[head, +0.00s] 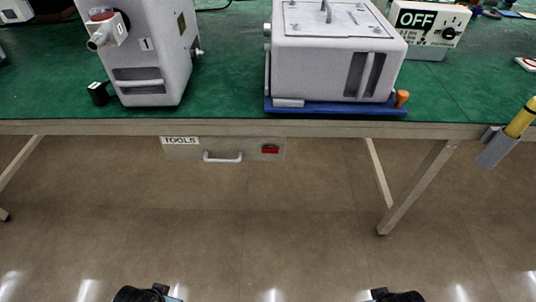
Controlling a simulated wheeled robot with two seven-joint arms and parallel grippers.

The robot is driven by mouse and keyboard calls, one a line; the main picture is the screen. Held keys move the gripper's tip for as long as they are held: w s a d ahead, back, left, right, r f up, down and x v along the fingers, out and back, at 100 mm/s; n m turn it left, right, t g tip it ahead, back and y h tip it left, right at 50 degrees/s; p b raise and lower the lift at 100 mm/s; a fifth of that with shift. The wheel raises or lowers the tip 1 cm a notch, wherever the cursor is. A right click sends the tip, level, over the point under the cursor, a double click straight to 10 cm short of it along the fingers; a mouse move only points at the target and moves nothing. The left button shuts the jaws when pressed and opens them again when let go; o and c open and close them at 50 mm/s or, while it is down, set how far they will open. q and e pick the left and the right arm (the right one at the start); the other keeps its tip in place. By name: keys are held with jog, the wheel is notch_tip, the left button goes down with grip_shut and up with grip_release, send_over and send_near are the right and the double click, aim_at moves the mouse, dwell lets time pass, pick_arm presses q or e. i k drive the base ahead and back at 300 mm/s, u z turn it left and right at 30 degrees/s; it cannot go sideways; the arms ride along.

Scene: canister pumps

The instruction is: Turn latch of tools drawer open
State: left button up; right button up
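The tools drawer (190,154) hangs under the front edge of the table, with a white "TOOLS" label at its left. A pale handle (222,158) is at the middle of its front. A small red latch (270,149) sits to the right of the handle and lies roughly horizontal. The drawer front looks flush under the table. Dark parts of my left arm (148,293) and my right arm (397,296) show at the bottom edge, well apart from the drawer. No gripper fingers can be made out.
The green-topped table (225,75) carries a grey pump (150,50) at left and a boxy grey unit (315,65) on a blue base. A box marked OFF (428,25) stands behind right. A holder with a yellow tool (520,118) hangs at the right edge. The floor before the drawer is clear.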

aim_at(269, 150)
jog(key=u, duration=0.2)
jog(key=k, duration=0.45)
jog(key=u, duration=1.1)
jog(key=i, duration=0.8)
jog(key=z, duration=1)
jog(key=i, duration=0.35)
jog(key=z, duration=0.35)
